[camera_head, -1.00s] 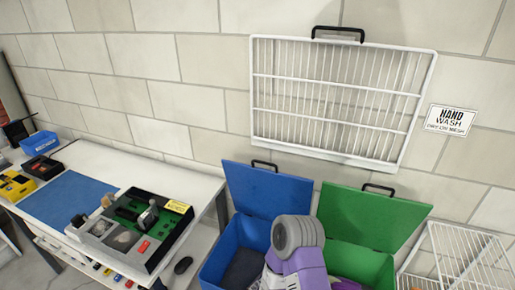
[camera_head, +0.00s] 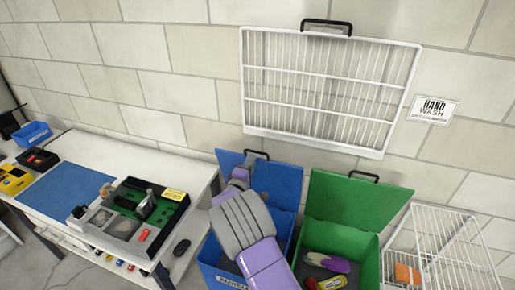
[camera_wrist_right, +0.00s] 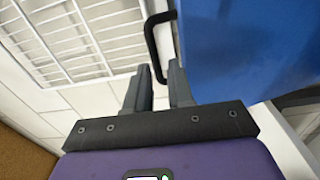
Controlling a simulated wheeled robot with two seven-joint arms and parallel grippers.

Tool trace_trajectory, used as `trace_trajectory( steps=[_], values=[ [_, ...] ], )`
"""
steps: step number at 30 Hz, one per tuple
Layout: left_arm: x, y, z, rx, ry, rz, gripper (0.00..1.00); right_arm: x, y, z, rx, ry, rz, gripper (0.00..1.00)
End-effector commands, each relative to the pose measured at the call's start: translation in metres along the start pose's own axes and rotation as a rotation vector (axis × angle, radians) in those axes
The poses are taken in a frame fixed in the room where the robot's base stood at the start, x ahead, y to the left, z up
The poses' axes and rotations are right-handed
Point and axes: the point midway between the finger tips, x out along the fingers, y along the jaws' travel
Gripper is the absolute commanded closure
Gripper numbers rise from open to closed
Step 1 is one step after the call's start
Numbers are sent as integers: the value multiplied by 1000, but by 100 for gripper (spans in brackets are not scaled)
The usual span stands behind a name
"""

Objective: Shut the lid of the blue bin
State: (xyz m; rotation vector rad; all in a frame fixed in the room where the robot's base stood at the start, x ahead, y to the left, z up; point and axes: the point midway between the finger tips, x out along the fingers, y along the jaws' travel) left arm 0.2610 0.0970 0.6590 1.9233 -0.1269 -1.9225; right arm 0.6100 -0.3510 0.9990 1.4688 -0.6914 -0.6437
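The blue bin (camera_head: 212,262) stands on the floor, its lid (camera_head: 282,188) raised and leaning back towards the wall. A black handle (camera_head: 256,154) sits on the lid's upper edge. My right arm reaches over the bin, and my right gripper (camera_head: 238,176) is in front of the lid's upper left part, just below the handle. In the right wrist view, the gripper's two fingers (camera_wrist_right: 158,88) are apart, with the handle (camera_wrist_right: 152,48) just ahead of and between their tips. The blue lid (camera_wrist_right: 245,50) fills the upper right there. I cannot tell whether a finger touches it. My left gripper is not in view.
A green bin (camera_head: 366,262) with its lid (camera_head: 355,200) raised stands to the right, holding several items. A wire basket (camera_head: 450,240) is further right. A wire rack (camera_head: 330,90) hangs on the wall above. A white table (camera_head: 90,160) with trays is at left.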

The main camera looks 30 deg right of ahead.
Motion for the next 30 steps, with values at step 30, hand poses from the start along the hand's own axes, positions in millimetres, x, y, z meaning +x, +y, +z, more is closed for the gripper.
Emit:
trace_trajectory(
  steps=[30],
  values=[
    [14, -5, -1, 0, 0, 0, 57, 76, 8, 1, -15, -9, 14, 85]
  ],
)
